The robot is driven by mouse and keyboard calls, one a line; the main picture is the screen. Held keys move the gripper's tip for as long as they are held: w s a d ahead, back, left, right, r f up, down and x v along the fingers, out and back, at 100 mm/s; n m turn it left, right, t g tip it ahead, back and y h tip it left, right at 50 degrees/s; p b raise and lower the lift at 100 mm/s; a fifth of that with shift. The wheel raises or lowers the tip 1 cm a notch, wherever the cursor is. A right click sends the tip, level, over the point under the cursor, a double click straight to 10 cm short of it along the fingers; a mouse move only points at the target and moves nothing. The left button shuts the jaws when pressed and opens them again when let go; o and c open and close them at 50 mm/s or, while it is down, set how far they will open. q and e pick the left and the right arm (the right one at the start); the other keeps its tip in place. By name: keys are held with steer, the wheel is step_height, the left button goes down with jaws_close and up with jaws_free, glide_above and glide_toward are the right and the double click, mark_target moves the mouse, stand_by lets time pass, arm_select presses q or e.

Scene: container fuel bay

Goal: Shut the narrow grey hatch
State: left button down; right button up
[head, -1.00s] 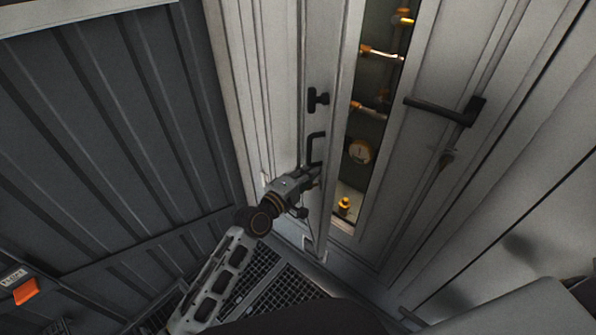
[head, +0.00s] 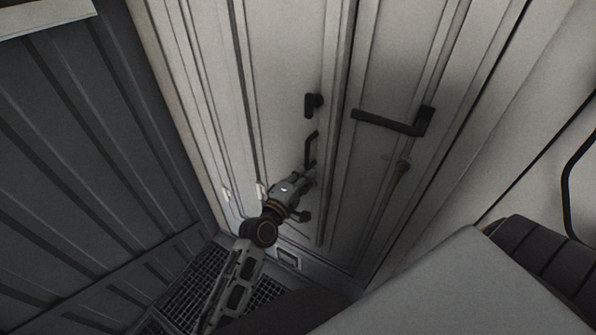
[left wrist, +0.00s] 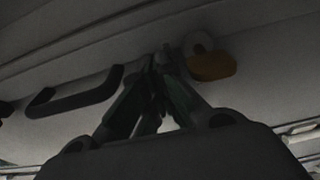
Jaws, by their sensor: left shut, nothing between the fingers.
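The narrow grey hatch (head: 283,95) stands at the middle of the head view. It looks flush with the frame beside it, and no opening shows along its right edge. It carries a black latch knob (head: 314,104) and, below it, a black pull handle (head: 311,150). My left gripper (head: 309,178) is shut and empty, its fingertips at the hatch face just below the handle. In the left wrist view the shut fingers (left wrist: 160,62) are close to the pale panel, with the black handle (left wrist: 75,95) to their left. I cannot tell whether they touch. My right gripper is not in view.
A wider grey panel with a black lever handle (head: 395,122) is right of the hatch. A dark ribbed wall (head: 85,150) stands at left, with floor grating (head: 195,290) below. An orange-brown round piece (left wrist: 210,65) is beside the fingers in the left wrist view.

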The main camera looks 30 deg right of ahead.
arm_select(q)
steer(key=shift+d, duration=0.1)
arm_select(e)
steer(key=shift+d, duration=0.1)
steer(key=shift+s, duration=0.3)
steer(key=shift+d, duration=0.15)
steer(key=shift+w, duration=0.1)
arm_select(q)
steer(key=v, duration=1.2)
steer(key=shift+r, duration=0.1)
stand_by(0.4)
